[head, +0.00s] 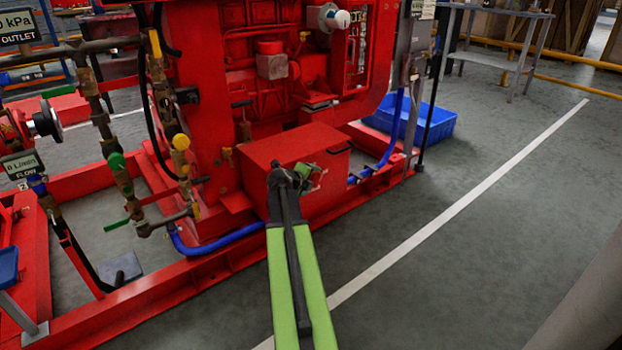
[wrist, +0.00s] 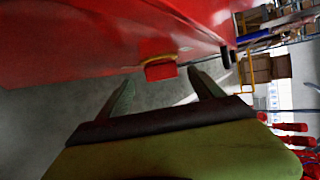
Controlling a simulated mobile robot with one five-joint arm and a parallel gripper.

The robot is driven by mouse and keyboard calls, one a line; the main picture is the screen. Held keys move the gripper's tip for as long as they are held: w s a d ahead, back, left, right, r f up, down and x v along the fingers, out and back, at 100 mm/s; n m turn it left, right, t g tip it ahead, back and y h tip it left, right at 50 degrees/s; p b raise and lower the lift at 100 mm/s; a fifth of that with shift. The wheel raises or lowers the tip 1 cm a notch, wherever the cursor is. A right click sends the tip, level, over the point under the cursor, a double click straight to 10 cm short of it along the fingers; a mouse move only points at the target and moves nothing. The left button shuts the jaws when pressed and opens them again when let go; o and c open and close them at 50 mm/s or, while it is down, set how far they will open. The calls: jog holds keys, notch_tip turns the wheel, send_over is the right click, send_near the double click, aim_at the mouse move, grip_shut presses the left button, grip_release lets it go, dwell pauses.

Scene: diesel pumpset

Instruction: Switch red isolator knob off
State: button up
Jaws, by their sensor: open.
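A small red knob (wrist: 161,71) with a yellow-orange plate behind it shows in the wrist view, on the lower edge of a large red surface; it looks like the isolator knob. My gripper (wrist: 165,88) is open, its two fingers spread to either side of the knob's line. The knob appears just beyond the fingertips, with no visible contact. In the head view my gripper (head: 307,173) is in front of the red box (head: 290,148) at the base of the engine. I cannot make out the knob there; my arm and gripper cover part of the box.
The red engine (head: 240,110) stands behind the box on a red base frame (head: 150,295). Blue hoses (head: 220,242) run beside the box. A blue crate (head: 430,122) is on the floor behind. The grey floor (head: 480,240) at right is clear.

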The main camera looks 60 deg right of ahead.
jog(key=p+v, duration=0.6)
jog(key=v, duration=0.8)
jog(key=shift+a, duration=0.2)
jog(key=shift+c, duration=0.2)
